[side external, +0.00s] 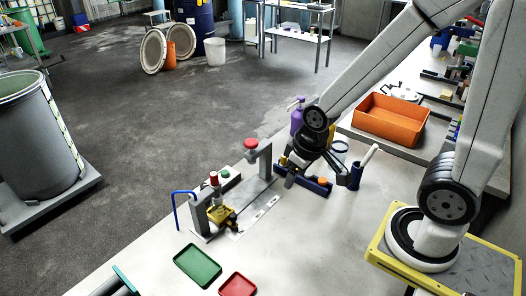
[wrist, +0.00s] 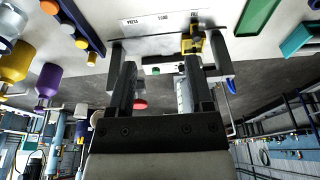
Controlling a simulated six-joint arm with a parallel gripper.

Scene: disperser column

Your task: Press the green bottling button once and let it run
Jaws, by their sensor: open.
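The green button (side external: 224,174) sits on a low grey block at the back of the disperser station. It also shows in the wrist view (wrist: 156,71), between my fingers in the picture. My gripper (side external: 318,178) is open and empty, to the right of the station in the side view and above the blue rack area. Its two dark fingers (wrist: 160,66) are spread wide in the wrist view. A red mushroom knob (side external: 251,143) tops a grey post between the gripper and the green button; it also shows in the wrist view (wrist: 140,104). A yellow part (side external: 220,213) sits by the left post.
A blue rack (side external: 308,184) with coloured caps lies below my gripper. A purple bottle (side external: 297,115) stands behind it. A dark blue cup (side external: 355,177) stands to the right. Green (side external: 198,265) and red (side external: 237,285) trays lie in front. An orange bin (side external: 390,121) is at the right.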

